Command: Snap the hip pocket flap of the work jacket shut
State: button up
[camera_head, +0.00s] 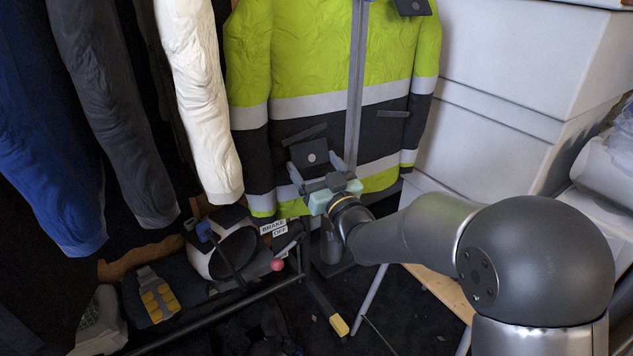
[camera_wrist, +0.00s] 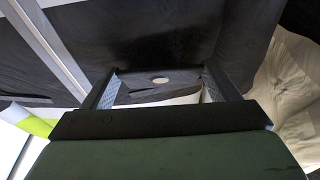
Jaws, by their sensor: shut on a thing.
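The work jacket (camera_head: 290,70) hangs upright in the head view, lime yellow over dark grey with pale bands. At its left hip, a dark grey pocket flap (camera_head: 304,150) lies in front of the dark panel. A pale round snap shows at the flap; it also shows in the wrist view (camera_wrist: 160,81). I cannot tell if the snap is on the flap or on the pocket behind. My gripper (camera_head: 313,167) is at this pocket, shut on the flap, with one finger on each side. In the wrist view both fingers (camera_wrist: 160,88) flank the dark fabric.
Blue, dark grey and white sleeves (camera_head: 195,90) hang to the left. Below stand a metal rail, a lever with a red knob (camera_head: 277,265) and a sign reading "BRAKE OFF" (camera_head: 273,228). Pale boxes (camera_head: 510,90) fill the right side. My arm comes in from the lower right.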

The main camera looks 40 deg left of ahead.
dwell(0.3)
jog(key=o, duration=0.9)
jog(key=shift+w, duration=0.1)
jog(key=p+v, duration=0.2)
jog(key=v, duration=1.5)
jog(key=shift+d, duration=0.15)
jog(key=shift+f, duration=0.15)
